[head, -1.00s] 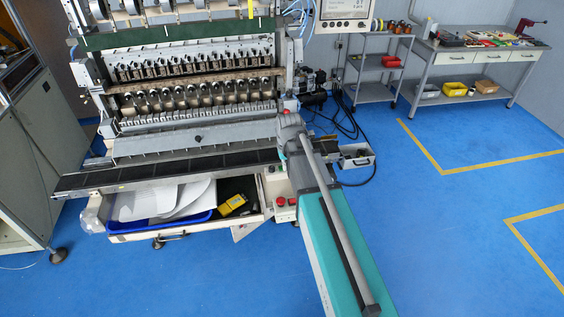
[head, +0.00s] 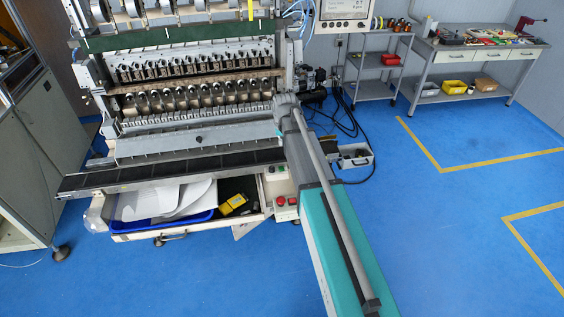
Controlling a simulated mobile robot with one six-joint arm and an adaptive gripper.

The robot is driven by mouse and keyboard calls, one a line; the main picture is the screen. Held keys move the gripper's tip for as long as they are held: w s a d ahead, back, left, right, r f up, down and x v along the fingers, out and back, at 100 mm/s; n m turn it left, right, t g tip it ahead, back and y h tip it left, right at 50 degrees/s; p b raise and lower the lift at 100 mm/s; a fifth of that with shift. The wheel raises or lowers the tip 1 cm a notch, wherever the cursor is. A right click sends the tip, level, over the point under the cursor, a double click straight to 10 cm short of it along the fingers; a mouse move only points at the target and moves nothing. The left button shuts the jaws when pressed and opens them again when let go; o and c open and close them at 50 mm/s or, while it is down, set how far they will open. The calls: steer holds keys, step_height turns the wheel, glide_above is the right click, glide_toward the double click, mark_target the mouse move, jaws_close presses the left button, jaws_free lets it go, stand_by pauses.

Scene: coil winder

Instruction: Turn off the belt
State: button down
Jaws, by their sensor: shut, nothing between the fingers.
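The black segmented belt (head: 150,179) runs along the front of the coil winder (head: 195,90), below its grey sloped plate. Its right end passes behind my arm. Labels are too small to read. My arm's grey link reaches up to a joint in front of the machine's right end. My gripper does not show; the arm may hide it.
An open drawer (head: 165,235) with a blue tray, white sheets and a yellow device juts out below the belt. Black cables and a grey box (head: 355,160) lie right of the machine. A cart (head: 378,72) and workbench (head: 480,58) stand back right. The right floor is clear.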

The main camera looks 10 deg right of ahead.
steer(key=shift+f, duration=0.2)
steer(key=b, duration=1.1)
glide_above(282, 169)
steer(key=f, duration=1)
steer(key=shift+w+f, duration=0.1)
steer(key=shift+w, duration=0.2)
steer(key=shift+s+f+b, duration=0.2)
steer(key=shift+f+b, duration=0.5)
steer(key=shift+f, duration=0.1)
steer(key=shift+s+f+b, duration=0.2)
steer(key=shift+f+b, duration=0.45)
steer(key=shift+f, duration=0.15)
